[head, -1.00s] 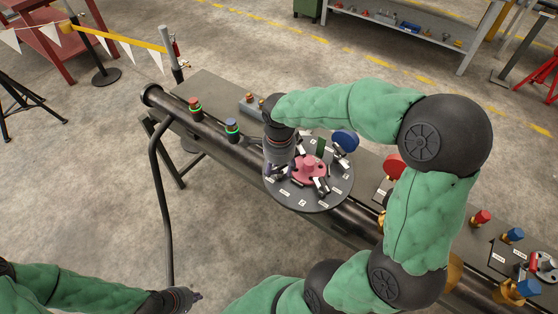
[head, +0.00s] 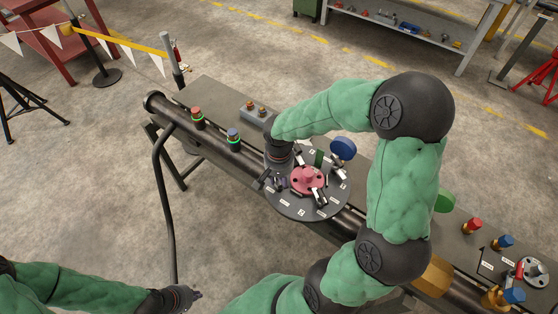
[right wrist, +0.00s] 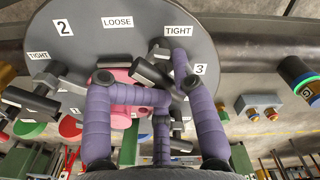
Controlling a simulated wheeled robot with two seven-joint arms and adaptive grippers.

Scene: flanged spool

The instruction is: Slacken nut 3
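A grey disc (head: 322,206) with a pink hub (head: 308,180) and dark clamp levers sits on the long pipe in the head view. In the right wrist view the disc (right wrist: 110,50) carries the labels LOOSE, TIGHT, 2 and 3. The label 3 (right wrist: 200,68) is just right of a dark and silver lever (right wrist: 148,73), partly hidden by my fingers. My right gripper (right wrist: 172,80) has its purple fingers bent around this lever area; whether they press on it is unclear. My left gripper (head: 194,295) is low at the left, away from the disc.
A blue round knob (head: 343,148) rises behind the disc. Coloured valves (head: 503,242) stand at the right. My right arm covers part of the bench.

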